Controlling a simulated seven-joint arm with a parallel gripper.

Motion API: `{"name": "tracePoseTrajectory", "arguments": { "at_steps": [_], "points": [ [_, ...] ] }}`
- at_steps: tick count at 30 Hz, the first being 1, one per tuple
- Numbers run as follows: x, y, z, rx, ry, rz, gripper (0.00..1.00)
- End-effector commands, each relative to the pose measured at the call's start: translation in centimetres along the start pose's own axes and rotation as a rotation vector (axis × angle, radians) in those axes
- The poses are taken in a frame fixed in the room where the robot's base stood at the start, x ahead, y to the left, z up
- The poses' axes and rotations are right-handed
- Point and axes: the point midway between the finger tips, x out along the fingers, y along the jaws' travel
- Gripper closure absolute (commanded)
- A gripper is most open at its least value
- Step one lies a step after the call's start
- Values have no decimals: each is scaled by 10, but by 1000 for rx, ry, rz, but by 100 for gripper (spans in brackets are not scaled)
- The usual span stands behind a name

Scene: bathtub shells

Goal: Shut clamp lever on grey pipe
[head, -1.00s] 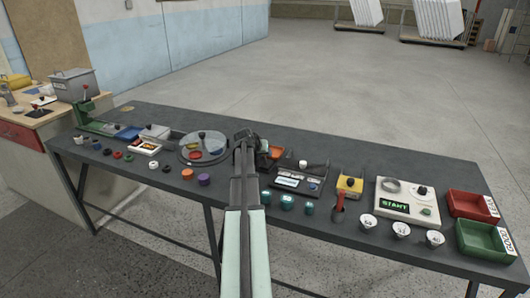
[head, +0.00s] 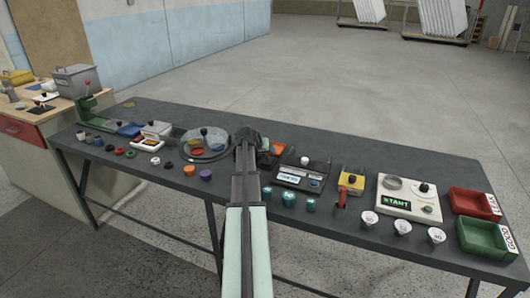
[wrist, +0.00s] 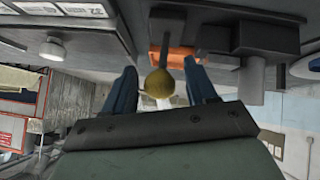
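In the wrist view, my gripper (wrist: 161,68) has its two blue fingers spread apart. A dull yellow ball knob (wrist: 158,84) on a thin dark rod (wrist: 165,50) shows between them, with a gap visible on each side. This looks like the clamp lever. I cannot tell how deep the knob sits between the fingers. In the head view, my gripper (head: 248,137) is over the middle of the bench, and my arm hides the lever. I cannot clearly make out the grey pipe.
An orange part (wrist: 182,60) lies behind the knob. In the head view, a round glass-topped dish (head: 205,143) stands left of my gripper and a dark labelled box (head: 302,173) right of it. Small teal pieces (head: 289,198) sit in front. The dark bench (head: 150,185) is crowded.

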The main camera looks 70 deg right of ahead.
Motion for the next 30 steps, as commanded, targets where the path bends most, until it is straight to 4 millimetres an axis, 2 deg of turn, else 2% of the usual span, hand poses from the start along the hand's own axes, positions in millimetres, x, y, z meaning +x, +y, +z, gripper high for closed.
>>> {"name": "tracePoseTrajectory", "arguments": {
  "at_steps": [7, 11, 24, 30],
  "points": [
    [-2, 0, -1, 0, 2, 0, 43],
    [-14, 0, -1, 0, 4, 0, 43],
    [-96, 0, 1, -1, 4, -1, 43],
    [-124, 0, 0, 0, 2, 0, 43]
  ]
}}
